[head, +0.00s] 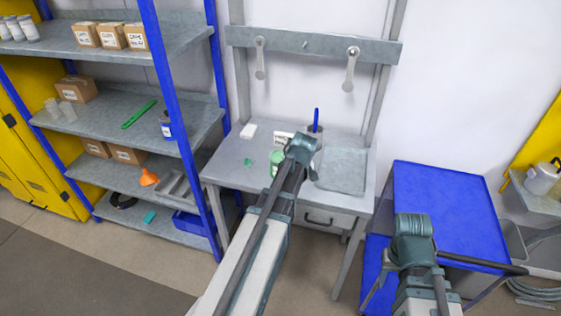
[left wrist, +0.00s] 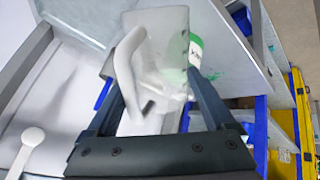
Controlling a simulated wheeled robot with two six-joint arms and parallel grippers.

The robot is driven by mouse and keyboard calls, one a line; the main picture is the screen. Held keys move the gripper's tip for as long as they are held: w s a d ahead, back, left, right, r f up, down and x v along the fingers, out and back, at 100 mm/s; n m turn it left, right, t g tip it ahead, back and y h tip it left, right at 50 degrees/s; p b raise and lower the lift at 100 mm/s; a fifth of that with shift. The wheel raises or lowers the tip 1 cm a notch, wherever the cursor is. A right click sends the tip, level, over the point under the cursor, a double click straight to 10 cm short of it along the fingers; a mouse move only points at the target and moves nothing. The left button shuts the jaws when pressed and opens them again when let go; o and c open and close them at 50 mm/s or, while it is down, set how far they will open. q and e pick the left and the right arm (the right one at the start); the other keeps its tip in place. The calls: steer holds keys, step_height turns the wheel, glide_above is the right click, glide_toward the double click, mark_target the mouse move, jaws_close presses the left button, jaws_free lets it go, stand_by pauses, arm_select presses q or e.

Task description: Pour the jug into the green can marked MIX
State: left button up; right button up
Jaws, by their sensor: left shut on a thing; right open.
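My left gripper (left wrist: 155,82) is shut on a pale jug (left wrist: 165,32), with the jug's curved handle between its fingers in the left wrist view. In the head view the jug is hidden behind my left arm. The green can (head: 275,168) stands on the grey workbench (head: 232,160), just left of my left wrist. It also shows in the left wrist view (left wrist: 196,50), close beside the jug and partly covered by it; its pale label is too small to read surely. My right gripper (head: 412,226) is at lower right by the blue cart, open, its fingertips hard to see.
A small green item (head: 248,158) lies on the bench left of the can. A blue-post shelf (head: 172,85) is left; a blue cart (head: 445,200) is right.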

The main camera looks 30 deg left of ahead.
arm_select(q)
steer(key=shift+s+d+f+m+t+y+b, duration=0.15)
steer(key=shift+d+f+t+y+b, duration=0.2)
steer(key=shift+f+y+b, duration=0.8)
steer(key=shift+s+d+f+m+t+y+b, duration=0.15)
steer(key=shift+d+f+t+b, duration=0.25)
steer(key=shift+b, duration=1.6)
steer(key=shift+s+d+f+m+t+y+b, duration=0.3)
steer(key=shift+f+y+b, duration=0.45)
steer(key=shift+b, duration=0.8)
steer(key=shift+s+d+f+m+t+y+b, duration=0.3)
steer(key=shift+d+f+t+y+b, duration=0.45)
steer(key=shift+b, duration=1.8)
steer(key=shift+s+d+f+m+t+y+b, duration=0.3)
steer(key=shift+d+f+t+y+b, duration=0.4)
steer(key=shift+b, duration=1.85)
steer(key=shift+s+d+f+m+t+y+b, duration=0.15)
steer(key=shift+d+f+m+t+y+b, duration=0.6)
steer(key=shift+b, duration=1.8)
steer(key=shift+r+n+y, duration=0.25)
steer(key=shift+r+n, duration=0.05)
steer(key=shift+n, duration=0.05)
